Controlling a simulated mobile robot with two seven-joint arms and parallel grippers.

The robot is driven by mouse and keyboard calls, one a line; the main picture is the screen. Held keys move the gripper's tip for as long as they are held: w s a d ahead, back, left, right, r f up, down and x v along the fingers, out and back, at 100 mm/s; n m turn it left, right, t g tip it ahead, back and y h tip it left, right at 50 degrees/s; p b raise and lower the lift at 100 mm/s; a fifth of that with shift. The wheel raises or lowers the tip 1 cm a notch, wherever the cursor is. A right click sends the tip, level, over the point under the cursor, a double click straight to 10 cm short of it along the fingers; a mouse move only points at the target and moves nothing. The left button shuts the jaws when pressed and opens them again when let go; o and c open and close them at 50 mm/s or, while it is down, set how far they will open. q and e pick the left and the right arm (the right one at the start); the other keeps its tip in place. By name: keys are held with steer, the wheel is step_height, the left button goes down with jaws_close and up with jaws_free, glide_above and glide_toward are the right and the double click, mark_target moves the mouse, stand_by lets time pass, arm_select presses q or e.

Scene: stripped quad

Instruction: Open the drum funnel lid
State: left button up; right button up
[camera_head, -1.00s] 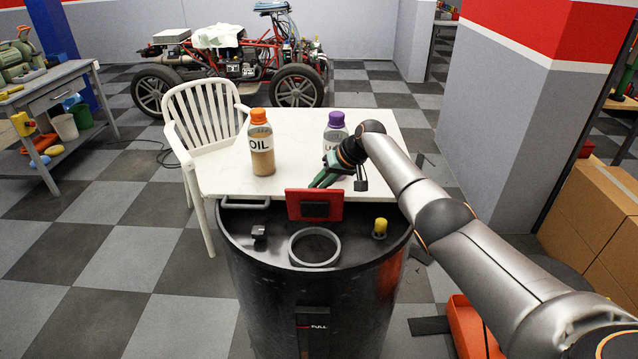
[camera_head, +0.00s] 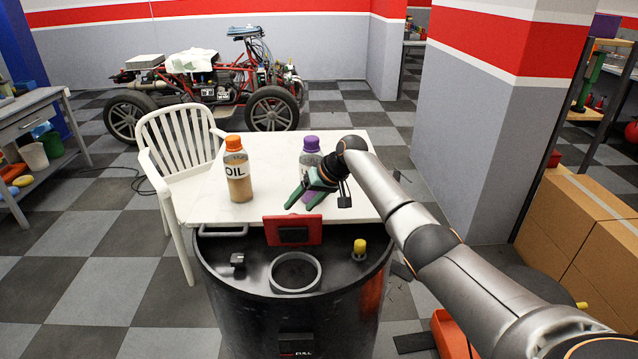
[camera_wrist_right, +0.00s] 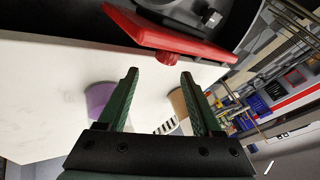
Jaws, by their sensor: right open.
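The black drum (camera_head: 215,275) stands in front with a round grey funnel ring (camera_head: 295,287) on its top. A red plate with a dark block on its front, apparently the funnel lid (camera_head: 312,228), stands upright behind the ring, at the table's front edge. In the right wrist view the red lid (camera_wrist_right: 172,40) crosses the top, with a red knob below it. My right gripper (camera_head: 304,202) is open and empty above the table, just behind the lid; its fingers (camera_wrist_right: 160,75) point towards the lid without visible contact. My left gripper is not in view.
A white table (camera_head: 215,203) behind the drum holds an orange-capped oil bottle (camera_head: 238,178) and a purple-capped bottle (camera_head: 311,147), close to my right gripper. A yellow-capped fitting (camera_head: 360,246) rises from the drum top. A white chair (camera_head: 175,135) stands left; cardboard boxes (camera_head: 575,200) stand right.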

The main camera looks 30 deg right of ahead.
steer(key=v, duration=0.9)
steer(key=shift+r, duration=0.15)
steer(key=shift+s, duration=0.1)
